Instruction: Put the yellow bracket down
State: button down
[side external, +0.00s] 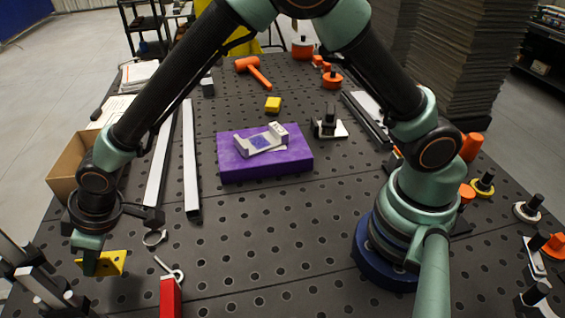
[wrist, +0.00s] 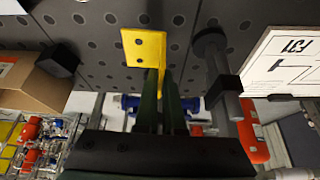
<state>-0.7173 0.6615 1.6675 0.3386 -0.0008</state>
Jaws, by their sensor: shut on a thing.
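The yellow bracket (side external: 113,262) is at the front left of the side view, low over the dark perforated table (side external: 255,240). My gripper (side external: 92,264) points down and is shut on it. In the wrist view the bracket's flat plate with two holes (wrist: 144,48) sticks out beyond the fingertips of my gripper (wrist: 161,82). Part of the bracket is hidden between the fingers. I cannot tell whether the bracket touches the table.
A toggle clamp (side external: 168,270) with a red handle (side external: 171,298) stands right of the bracket. Metal bars (side external: 191,165) and a cardboard box (side external: 70,165) lie behind. A purple block (side external: 265,168) bears a grey bracket (side external: 262,141). The front middle of the table is bare.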

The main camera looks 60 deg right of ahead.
aim_at(103, 274)
jog(key=shift+f, duration=2.45)
jog(key=shift+f, duration=0.1)
jog(key=c, duration=1)
grip_release()
jog(key=shift+f, duration=0.1)
